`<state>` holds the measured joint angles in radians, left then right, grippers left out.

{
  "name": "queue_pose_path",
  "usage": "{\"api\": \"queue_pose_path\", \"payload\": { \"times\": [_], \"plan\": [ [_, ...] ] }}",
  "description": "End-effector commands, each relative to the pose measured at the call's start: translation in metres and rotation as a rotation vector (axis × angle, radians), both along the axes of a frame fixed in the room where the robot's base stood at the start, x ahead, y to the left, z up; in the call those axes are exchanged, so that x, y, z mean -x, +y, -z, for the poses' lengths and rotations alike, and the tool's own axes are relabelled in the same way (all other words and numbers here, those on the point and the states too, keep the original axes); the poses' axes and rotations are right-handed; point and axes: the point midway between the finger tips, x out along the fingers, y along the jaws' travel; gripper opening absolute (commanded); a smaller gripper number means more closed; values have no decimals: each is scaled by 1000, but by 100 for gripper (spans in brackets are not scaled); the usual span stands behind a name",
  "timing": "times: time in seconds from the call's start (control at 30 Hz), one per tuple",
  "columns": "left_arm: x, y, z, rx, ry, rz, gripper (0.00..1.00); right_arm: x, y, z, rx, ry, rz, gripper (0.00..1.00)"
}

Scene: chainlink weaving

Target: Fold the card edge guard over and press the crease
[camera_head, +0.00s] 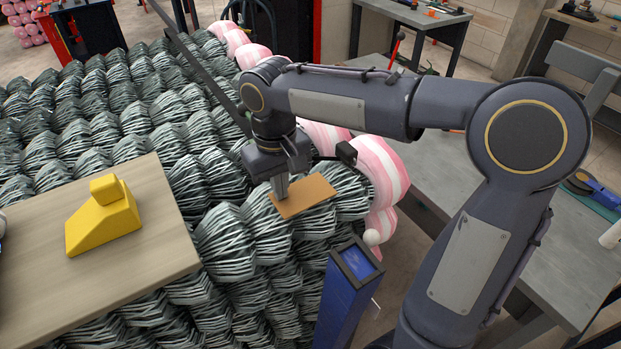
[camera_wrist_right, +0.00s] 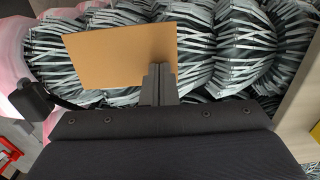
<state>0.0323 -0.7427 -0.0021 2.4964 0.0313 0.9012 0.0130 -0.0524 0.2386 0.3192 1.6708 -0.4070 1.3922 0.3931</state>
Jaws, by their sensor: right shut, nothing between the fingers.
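The card edge guard (camera_head: 305,197) is a flat tan-brown piece lying on the bundled wire coils near the right edge of the stack. It also shows in the right wrist view (camera_wrist_right: 118,55), flat, with no fold that I can make out. My right gripper (camera_head: 280,190) points down at the card's left end in the head view. Its fingers (camera_wrist_right: 159,80) are shut with nothing between them, and their tips are at or just over the card's edge. I cannot tell whether they touch it. My left gripper is not in view.
A yellow wedge block (camera_head: 105,222) sits on a wooden board (camera_head: 165,245) at the left. Grey wire coils (camera_head: 225,240) fill the middle. Pink-and-white rolls (camera_head: 385,175) line the stack's right side. A blue post (camera_head: 345,295) stands in front, and a grey workbench (camera_head: 545,245) is at right.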

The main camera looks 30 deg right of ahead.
Motion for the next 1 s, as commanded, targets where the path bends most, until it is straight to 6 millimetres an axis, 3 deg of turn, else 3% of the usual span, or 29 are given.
{"api": "queue_pose_path", "payload": {
  "times": [0.57,1.0],
  "plan": [
    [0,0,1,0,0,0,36,0,0,3,0,2,0,0],
    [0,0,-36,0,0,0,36,0,0,-38,-1,0,0,0]
  ]
}}
